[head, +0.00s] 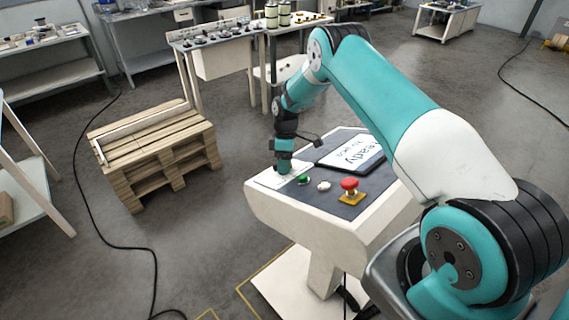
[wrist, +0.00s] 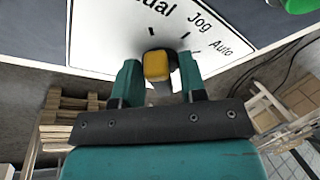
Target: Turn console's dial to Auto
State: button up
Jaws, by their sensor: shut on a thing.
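The console (head: 347,219) has a pale body and a dark sloped top. Its dial (wrist: 157,66), with a yellow face and dark parts, sits on a white label plate (wrist: 105,35) in the wrist view. The plate reads "...ual", "Jog" and "Auto" from left to right, each with a black tick. My gripper (wrist: 158,80) has its teal fingers on both sides of the dial and is shut on it. Which tick the dial points to I cannot tell. In the head view my gripper (head: 283,168) reaches down to the console's left end and hides the dial.
A green button (head: 303,179), a white button (head: 323,186) and a red mushroom button (head: 349,184) lie right of the gripper. A pallet stack (head: 150,150) is on the floor to the left.

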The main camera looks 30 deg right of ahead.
jog(key=m+t+h+b, duration=0.1)
jog(key=m+b, duration=0.3)
jog(key=shift+s+a+f, duration=0.1)
jog(key=shift+a, duration=0.05)
jog(key=m+b, duration=0.2)
jog(key=m+h+b, duration=0.1)
jog(key=m, duration=0.2)
jog(key=shift+s+a+m+t+h+b, duration=0.1)
jog(key=shift+a+m+t+h+b, duration=0.1)
jog(key=shift+m+t+h+b, duration=0.15)
jog(key=m+h+b, duration=0.1)
jog(key=m+b, duration=0.1)
jog(key=m, duration=0.2)
jog(key=shift+a, duration=0.2)
jog(key=shift+a+m+h+b, duration=0.1)
jog(key=shift+m+h+b, duration=0.45)
jog(key=shift+m+b, duration=0.65)
jog(key=shift+m, duration=0.45)
jog(key=o, duration=0.6)
jog(key=shift+c, duration=0.2)
